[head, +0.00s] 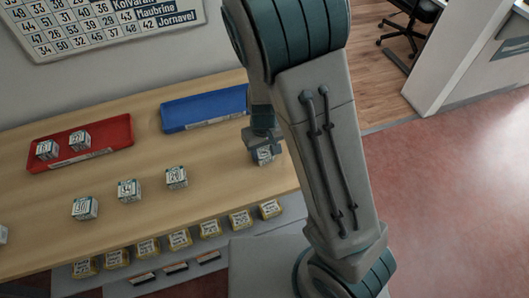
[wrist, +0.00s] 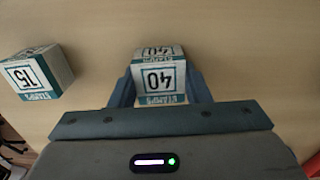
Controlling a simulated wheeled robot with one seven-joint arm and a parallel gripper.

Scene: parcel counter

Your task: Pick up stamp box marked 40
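The stamp box marked 40 (wrist: 160,78) is a small white cube with teal bands and a black number. In the wrist view it sits between the two blue fingers of my gripper (wrist: 160,88), with no clear gap on either side. In the head view my gripper (head: 264,140) is at the right end of the counter, and the box (head: 264,157) shows just below it, its upper part hidden. The box seems to be at counter level; I cannot tell whether it touches the wood.
A box marked 15 (wrist: 37,74) stands to the left in the wrist view. Several boxes, such as one box (head: 129,190), stand on the wooden counter (head: 120,165). A red tray (head: 110,138) holds two boxes; a blue tray (head: 205,108) looks empty. Yellow labelled items (head: 180,239) line the front.

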